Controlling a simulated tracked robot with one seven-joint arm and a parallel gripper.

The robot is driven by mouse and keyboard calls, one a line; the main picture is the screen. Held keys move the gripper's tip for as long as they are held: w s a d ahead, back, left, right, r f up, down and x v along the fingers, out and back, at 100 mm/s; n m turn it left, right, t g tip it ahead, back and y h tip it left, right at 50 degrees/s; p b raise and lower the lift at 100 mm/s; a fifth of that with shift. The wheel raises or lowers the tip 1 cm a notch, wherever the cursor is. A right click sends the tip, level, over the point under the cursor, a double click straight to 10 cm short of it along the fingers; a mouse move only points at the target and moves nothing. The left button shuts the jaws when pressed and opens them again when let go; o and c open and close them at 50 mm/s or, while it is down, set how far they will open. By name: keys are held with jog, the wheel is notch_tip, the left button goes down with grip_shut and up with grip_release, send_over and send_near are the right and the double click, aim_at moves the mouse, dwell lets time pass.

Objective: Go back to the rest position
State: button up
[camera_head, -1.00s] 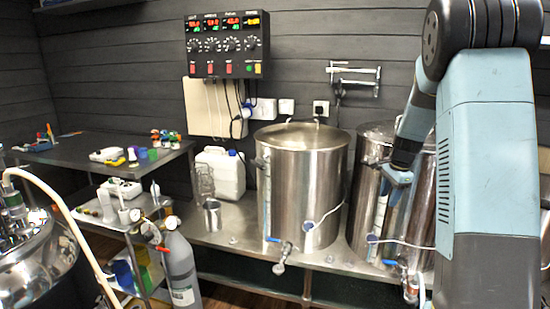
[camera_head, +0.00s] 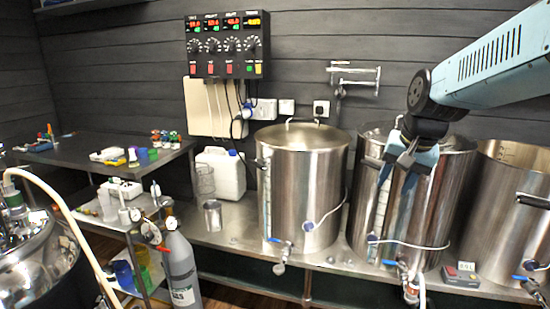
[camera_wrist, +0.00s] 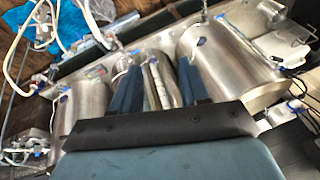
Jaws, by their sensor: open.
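My gripper (camera_head: 397,182) hangs in front of the middle steel kettle (camera_head: 440,212) in the head view, its blue fingers pointing down. In the wrist view the two blue fingers of my gripper (camera_wrist: 158,82) stand apart with nothing held between them. Steel kettles show behind and beside the fingers there. I cannot tell exactly how far the fingertips are from the kettle wall.
A lidded kettle (camera_head: 300,185) stands left of my gripper and an open kettle (camera_head: 510,225) right of it. A small box (camera_head: 460,275) lies on the steel bench. A control panel (camera_head: 228,45) hangs on the wall. A grey gas cylinder (camera_head: 180,268) stands lower left.

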jog(key=s+a+n, duration=0.1)
jog(key=s+n, duration=0.1)
jog(key=s, duration=0.4)
jog(key=s+a+n+t, duration=0.1)
jog(key=s+a+n, duration=0.1)
jog(key=s, duration=0.4)
jog(key=shift+s+n+h, duration=0.3)
jog(key=shift+s+n, duration=0.1)
jog(key=shift+n, duration=0.2)
